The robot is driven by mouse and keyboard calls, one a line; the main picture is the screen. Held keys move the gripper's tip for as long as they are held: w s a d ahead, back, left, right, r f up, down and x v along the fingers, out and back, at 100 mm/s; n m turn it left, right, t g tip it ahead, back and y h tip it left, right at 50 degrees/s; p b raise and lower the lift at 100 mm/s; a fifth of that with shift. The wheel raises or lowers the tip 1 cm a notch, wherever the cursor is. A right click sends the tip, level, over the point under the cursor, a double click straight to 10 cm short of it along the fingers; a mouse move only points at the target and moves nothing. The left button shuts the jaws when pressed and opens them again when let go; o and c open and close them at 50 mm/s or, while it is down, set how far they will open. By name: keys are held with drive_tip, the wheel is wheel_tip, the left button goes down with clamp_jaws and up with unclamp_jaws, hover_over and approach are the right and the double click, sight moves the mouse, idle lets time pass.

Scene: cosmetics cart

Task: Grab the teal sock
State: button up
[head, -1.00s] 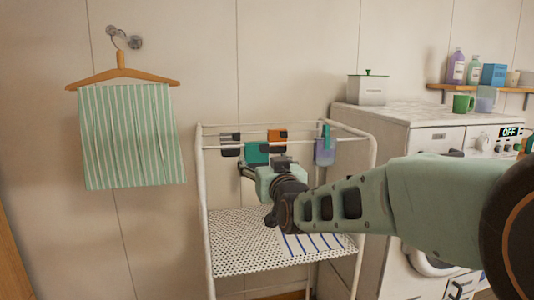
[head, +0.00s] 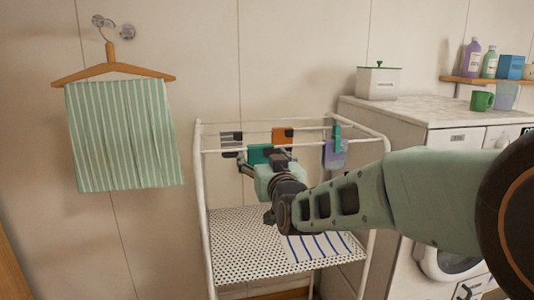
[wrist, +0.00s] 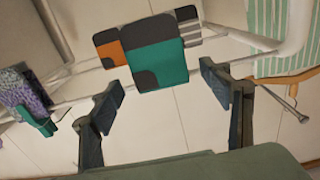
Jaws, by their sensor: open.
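The teal sock (head: 258,153) hangs on the front rail of the white drying rack, partly hidden behind my gripper in the head view. In the wrist view the teal sock (wrist: 170,68) is teal with dark grey patches and is near the middle, between and beyond the fingers. My gripper (head: 266,167) is in front of the rack's upper rails. In the wrist view my gripper (wrist: 163,86) is open, with one finger to each side of the sock. I see no finger touching it.
An orange sock (head: 283,138) hangs behind the teal one. A grey striped sock (head: 231,143) is left, a purple sock (head: 335,154) with a teal clip right. The rack's perforated shelf (head: 245,258) holds a striped cloth (head: 318,247). A washing machine (head: 440,140) stands right.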

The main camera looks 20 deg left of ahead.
drive_tip(key=shift+w+a, duration=0.25)
drive_tip(key=shift+w, duration=0.1)
drive_tip(key=shift+s, duration=0.1)
drive_tip(key=c, duration=1.1)
drive_tip(key=shift+c, duration=0.2)
drive_tip(key=shift+r, duration=0.15)
